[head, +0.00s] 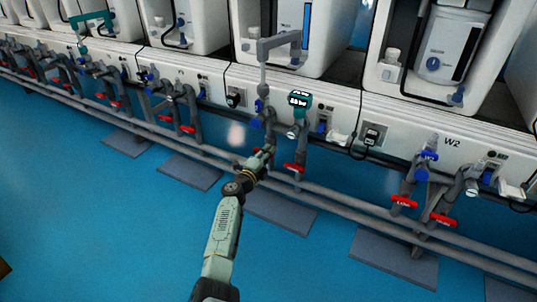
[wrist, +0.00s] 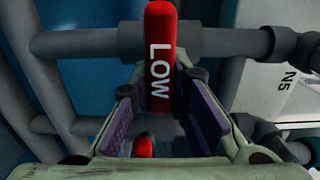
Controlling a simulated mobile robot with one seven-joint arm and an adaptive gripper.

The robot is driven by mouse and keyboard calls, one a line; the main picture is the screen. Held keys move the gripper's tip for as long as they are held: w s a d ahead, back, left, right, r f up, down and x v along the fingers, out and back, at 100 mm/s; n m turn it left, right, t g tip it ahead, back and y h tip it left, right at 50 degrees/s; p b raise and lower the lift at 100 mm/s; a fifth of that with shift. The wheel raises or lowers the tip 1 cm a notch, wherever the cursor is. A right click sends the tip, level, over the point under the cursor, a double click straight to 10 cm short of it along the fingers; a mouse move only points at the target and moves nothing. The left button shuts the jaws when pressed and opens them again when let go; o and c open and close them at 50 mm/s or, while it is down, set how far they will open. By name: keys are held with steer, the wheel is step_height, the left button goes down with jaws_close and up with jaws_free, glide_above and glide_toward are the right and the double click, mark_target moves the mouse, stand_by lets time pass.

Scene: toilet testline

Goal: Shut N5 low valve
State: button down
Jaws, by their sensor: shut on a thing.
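The red valve handle marked LOW (wrist: 159,60) stands upright in the middle of the wrist view, in front of a grey pipe. The panel beside it carries the label N5 (wrist: 289,80). My gripper (wrist: 160,108) has its purple-padded fingers on either side of the handle's lower part, shut on it. In the head view my gripper (head: 266,150) is at the pipework under the middle unit.
Another red handle (head: 294,168) is just right of my gripper in the head view. A red part (wrist: 144,146) shows between the fingers. Grey pipes (head: 340,205) run along the front. More red handles (head: 404,201) are at the right. The blue floor (head: 110,230) is clear.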

stand_by(0.4)
steer(key=c, duration=1.5)
jaws_free()
step_height(320, 180, up, 10)
